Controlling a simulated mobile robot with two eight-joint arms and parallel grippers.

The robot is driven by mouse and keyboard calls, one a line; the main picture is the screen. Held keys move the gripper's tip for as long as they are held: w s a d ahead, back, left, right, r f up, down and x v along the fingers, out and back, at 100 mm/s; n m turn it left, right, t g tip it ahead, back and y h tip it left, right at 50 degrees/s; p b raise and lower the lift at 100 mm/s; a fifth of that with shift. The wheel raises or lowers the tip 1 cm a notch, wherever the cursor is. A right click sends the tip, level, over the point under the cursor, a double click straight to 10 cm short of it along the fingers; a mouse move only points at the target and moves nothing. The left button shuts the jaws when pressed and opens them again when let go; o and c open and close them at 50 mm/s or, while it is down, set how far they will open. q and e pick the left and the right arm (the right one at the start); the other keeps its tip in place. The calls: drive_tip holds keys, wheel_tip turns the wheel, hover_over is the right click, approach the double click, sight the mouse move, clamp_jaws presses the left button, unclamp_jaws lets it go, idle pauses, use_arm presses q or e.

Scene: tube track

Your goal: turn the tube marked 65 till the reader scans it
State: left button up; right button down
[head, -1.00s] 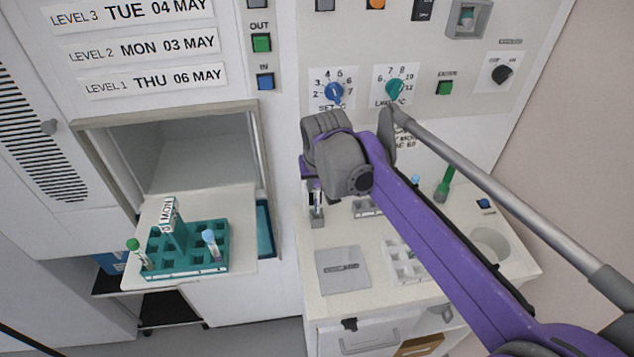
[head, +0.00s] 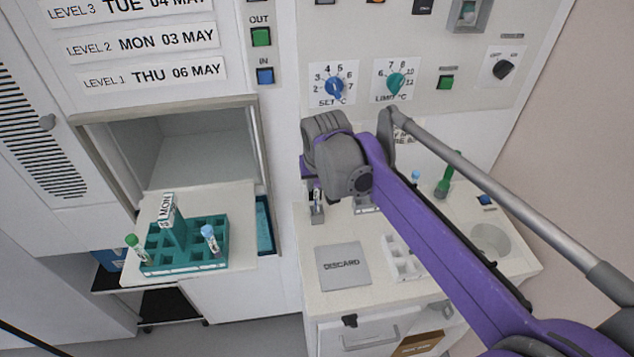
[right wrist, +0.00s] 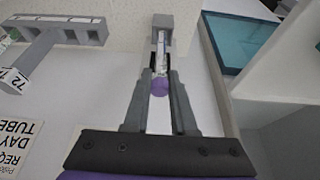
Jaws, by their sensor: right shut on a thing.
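A tube with a purple cap (right wrist: 160,88) and a pale printed label stands upright in a grey holder (right wrist: 163,22) in the right wrist view. My right gripper (right wrist: 160,68) is shut on this tube near its cap. I cannot read a number on the tube, so I cannot tell if it is the one marked 65. In the head view the tube (head: 317,195) shows partly in its grey holder (head: 317,215) on the white counter, under my wrist. My wrist hides most of the right gripper there. My left gripper is not in view.
A teal rack (head: 185,268) with a MON sign and tubes with green and blue caps stands on the tray at left, before an open chamber (head: 195,150). A DISCARD plate (head: 343,266) and a white rack (head: 400,262) are on the counter. Dials are on the wall above.

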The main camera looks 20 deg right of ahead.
drive_tip(key=shift+f, duration=0.2)
drive_tip(key=shift+f+b, duration=0.35)
drive_tip(key=shift+f, duration=0.1)
drive_tip(key=c, duration=0.7)
unclamp_jaws()
drive_tip(key=shift+o, duration=0.2)
drive_tip(key=v, duration=1.1)
drive_tip(key=shift+p, duration=0.4)
